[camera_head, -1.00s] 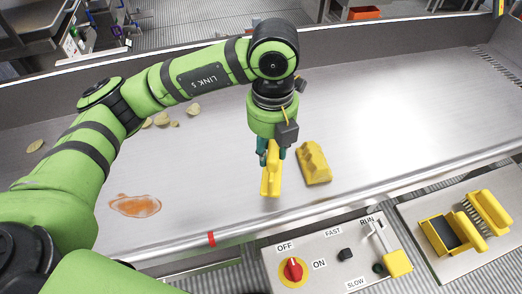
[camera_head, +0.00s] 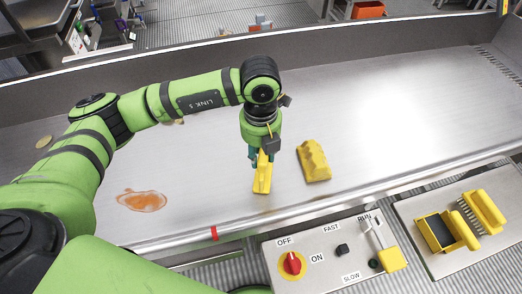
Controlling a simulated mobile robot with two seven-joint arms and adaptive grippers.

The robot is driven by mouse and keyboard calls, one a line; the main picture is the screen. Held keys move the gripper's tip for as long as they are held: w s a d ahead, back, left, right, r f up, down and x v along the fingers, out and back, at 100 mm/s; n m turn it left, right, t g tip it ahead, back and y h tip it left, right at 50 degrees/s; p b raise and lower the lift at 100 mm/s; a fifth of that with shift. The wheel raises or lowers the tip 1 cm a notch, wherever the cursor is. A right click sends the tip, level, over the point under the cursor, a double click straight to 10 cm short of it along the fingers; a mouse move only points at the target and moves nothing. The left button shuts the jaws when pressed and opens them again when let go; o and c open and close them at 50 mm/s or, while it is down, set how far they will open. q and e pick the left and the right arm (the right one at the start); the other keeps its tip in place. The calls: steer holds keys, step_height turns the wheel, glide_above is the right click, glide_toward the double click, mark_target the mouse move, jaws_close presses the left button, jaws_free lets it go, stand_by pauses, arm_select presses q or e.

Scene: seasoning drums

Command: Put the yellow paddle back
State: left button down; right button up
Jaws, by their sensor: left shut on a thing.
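My left gripper (camera_head: 260,155) hangs over the metal surface, its fingers shut on a yellow handled tool, which I take for the yellow paddle (camera_head: 262,180). The paddle points down toward the front edge; whether its lower end touches the metal I cannot tell. Its upper part is hidden between the fingers. A yellow block with brown patches (camera_head: 313,162) lies just right of the gripper, apart from it. On a metal plate (camera_head: 440,266) at the lower right lie a yellow-framed dark piece (camera_head: 435,233) and a yellow brush (camera_head: 485,212). My right gripper is not in view.
A control panel (camera_head: 319,271) with a red knob (camera_head: 291,264) and a yellow-ended lever (camera_head: 392,259) stands at the front. The metal surface at right is clear.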

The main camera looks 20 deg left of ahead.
arm_select(q)
steer(key=c, duration=0.9)
jaws_free()
steer(key=shift+o, duration=0.2)
steer(key=shift+r, duration=0.15)
step_height(320, 180, up, 12)
steer(key=b, duration=0.2)
